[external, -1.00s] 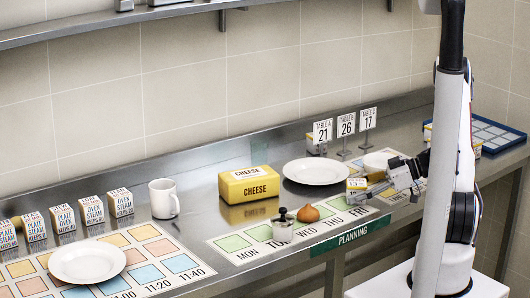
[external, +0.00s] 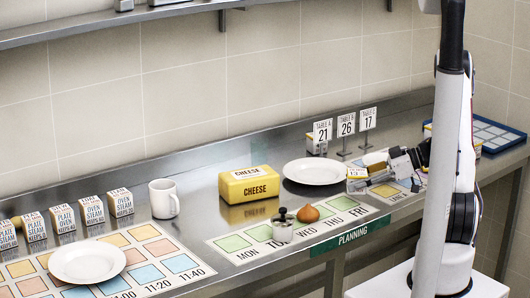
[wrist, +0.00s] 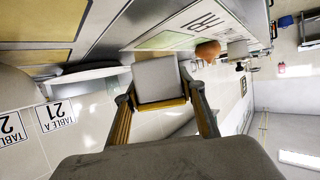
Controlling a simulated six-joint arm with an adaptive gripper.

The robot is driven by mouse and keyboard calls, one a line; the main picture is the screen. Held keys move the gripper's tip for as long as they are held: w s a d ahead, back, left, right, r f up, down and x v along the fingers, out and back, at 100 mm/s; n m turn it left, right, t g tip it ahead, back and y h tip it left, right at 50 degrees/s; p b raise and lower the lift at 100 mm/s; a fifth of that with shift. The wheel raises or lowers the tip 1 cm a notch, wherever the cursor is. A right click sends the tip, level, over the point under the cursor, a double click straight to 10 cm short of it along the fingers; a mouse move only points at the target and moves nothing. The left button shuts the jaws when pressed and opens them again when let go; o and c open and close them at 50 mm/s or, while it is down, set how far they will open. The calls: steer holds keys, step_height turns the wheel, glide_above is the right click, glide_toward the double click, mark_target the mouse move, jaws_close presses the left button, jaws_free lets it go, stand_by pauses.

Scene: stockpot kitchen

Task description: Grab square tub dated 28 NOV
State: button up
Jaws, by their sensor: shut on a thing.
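A small white tub with a yellow band (external: 357,173) is between the fingers of my gripper (external: 372,179), at the right part of the counter in the external view. In the wrist view the tub (wrist: 157,76) shows a plain pale face and a yellow edge, with one finger of my gripper (wrist: 158,94) on each side. The gripper is shut on it. The tub appears held just above the weekday mat, near its FRI end. Its date is too small to read in the external view and does not show in the wrist view.
A white plate (external: 318,171) lies close to the left of the tub. Table-number signs (external: 346,126) stand behind. A blue tray (external: 490,134) lies at the far right.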

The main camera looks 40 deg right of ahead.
mark_target(358, 172)
steer(key=shift+r, duration=3.45)
